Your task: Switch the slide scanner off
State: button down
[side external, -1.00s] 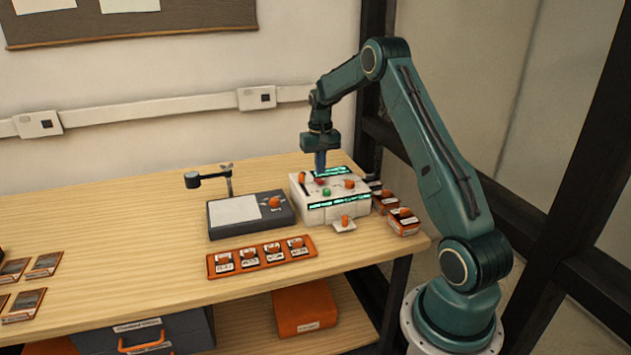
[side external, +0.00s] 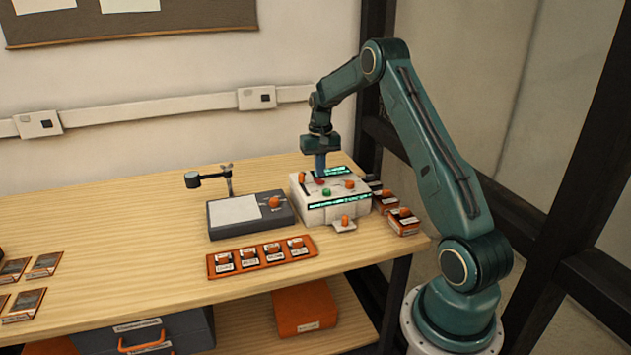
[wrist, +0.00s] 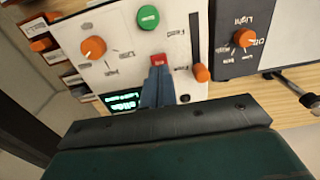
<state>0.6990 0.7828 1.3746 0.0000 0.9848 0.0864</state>
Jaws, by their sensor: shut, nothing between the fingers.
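The slide scanner (side external: 336,208) is a white box on the right of the bench, with orange knobs, a green button (side external: 327,192) and lit green displays. In the wrist view its panel shows the green button (wrist: 148,17), a red button (wrist: 158,60), an orange knob (wrist: 93,48) and an orange slider (wrist: 201,73). My gripper (side external: 321,174) is shut and empty, pointing down over the panel. In the wrist view its fingertips (wrist: 158,72) are right at the red button and cover part of it; I cannot tell whether they touch it. The displays are lit.
A dark light box (side external: 250,214) with an orange knob and a small arm stands left of the scanner. An orange tray (side external: 262,259) of slide holders lies in front. Orange-labelled boxes (side external: 403,222) stand at the right. The bench's left middle is clear.

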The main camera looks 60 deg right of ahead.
aim_at(320, 181)
jog(key=shift+f, duration=1.05)
dwell(0.9)
jog(key=shift+r, duration=0.15)
jog(key=shift+r, duration=3.35)
jog(key=shift+a+r, duration=0.1)
jog(key=shift+r, duration=0.05)
